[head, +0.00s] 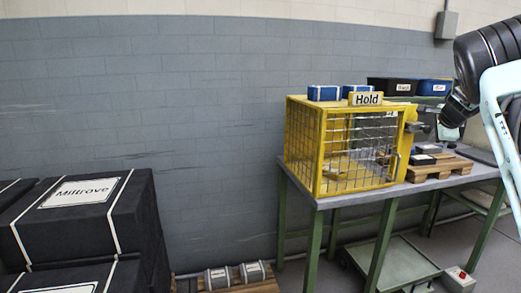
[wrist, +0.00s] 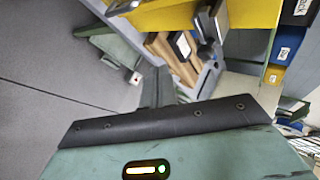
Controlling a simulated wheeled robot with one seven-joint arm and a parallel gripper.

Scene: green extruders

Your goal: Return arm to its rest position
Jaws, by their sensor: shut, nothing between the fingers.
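My arm comes in from the right edge of the head view. My gripper (head: 422,118) is at its end, just right of the yellow mesh cage (head: 318,150) labelled "Hold". In this view it overlaps the cage's right edge; I cannot tell whether they touch. The gripper is shut with nothing held. In the wrist view the picture is tilted, and the yellow of the cage (wrist: 165,14) shows at the top.
The cage stands on a grey-topped table (head: 345,199) with green legs. A wooden pallet (head: 440,168) with small boxes lies right of it. Blue and black bins (head: 432,87) sit behind. Black "Miltrove" cases (head: 135,205) fill the lower left. Floor shows under the table.

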